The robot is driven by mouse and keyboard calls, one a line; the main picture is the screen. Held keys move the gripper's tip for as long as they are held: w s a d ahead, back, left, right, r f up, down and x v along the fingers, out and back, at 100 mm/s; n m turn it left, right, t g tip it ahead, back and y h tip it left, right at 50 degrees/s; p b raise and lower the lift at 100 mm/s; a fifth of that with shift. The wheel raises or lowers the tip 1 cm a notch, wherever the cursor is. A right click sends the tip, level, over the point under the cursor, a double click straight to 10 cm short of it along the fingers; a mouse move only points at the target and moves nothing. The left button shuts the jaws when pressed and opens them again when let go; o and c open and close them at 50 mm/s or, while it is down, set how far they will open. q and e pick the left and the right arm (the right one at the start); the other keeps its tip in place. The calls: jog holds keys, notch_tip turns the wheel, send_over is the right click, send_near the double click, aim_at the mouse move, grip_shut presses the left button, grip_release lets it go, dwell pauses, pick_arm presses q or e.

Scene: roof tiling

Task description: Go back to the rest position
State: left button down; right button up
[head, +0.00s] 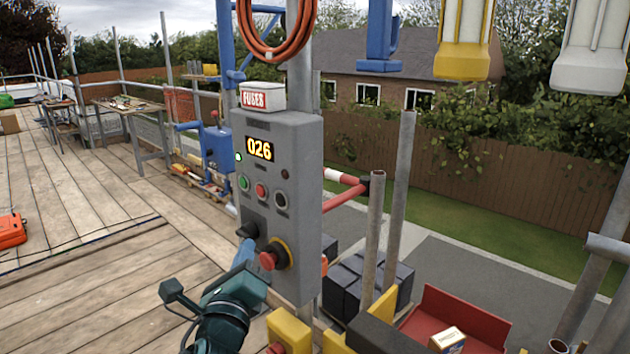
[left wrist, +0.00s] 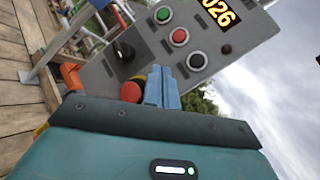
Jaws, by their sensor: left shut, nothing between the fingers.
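My left gripper (head: 244,254) is at the lower front of a grey control box (head: 300,150), close to a black knob (head: 248,230) and a red mushroom button (head: 268,260) on a yellow ring. Its blue fingers are together and hold nothing. In the left wrist view the shut fingers (left wrist: 162,88) point at the box, beside the red button (left wrist: 131,92), with the black knob (left wrist: 124,52) beyond. I cannot tell whether the fingertips touch the box. The box display reads 026. My right gripper is not in view.
A box marked FUSES (head: 262,96) sits on top of the control box, and an orange hose (head: 275,40) hangs above. Scaffold poles (head: 372,240) and a red tray (head: 455,320) stand to the right. The plank deck (head: 90,200) at left is mostly clear, with an orange case (head: 12,230).

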pick_arm(q)
jog(key=s+f+n+g+h, duration=0.1)
jog(key=s+f+n+g, duration=0.15)
jog(key=f, duration=0.35)
jog(key=s+f+n+g+h, duration=0.1)
jog(key=s+f+n, duration=0.1)
jog(key=f+n, duration=0.35)
jog(key=s+d+f+n+g+h, duration=0.1)
jog(key=s+f+n+g, duration=0.5)
jog(key=s+f+n, duration=1)
notch_tip(320, 180, down, 4)
jog(key=shift+s+d+f+h, duration=0.15)
jog(key=shift+s+d+h, duration=0.35)
jog(key=shift+s, duration=0.75)
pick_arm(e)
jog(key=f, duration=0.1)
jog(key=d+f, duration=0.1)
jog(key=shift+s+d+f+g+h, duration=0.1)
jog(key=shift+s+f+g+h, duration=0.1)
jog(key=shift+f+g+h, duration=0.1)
pick_arm(q)
jog(key=shift+a, duration=0.1)
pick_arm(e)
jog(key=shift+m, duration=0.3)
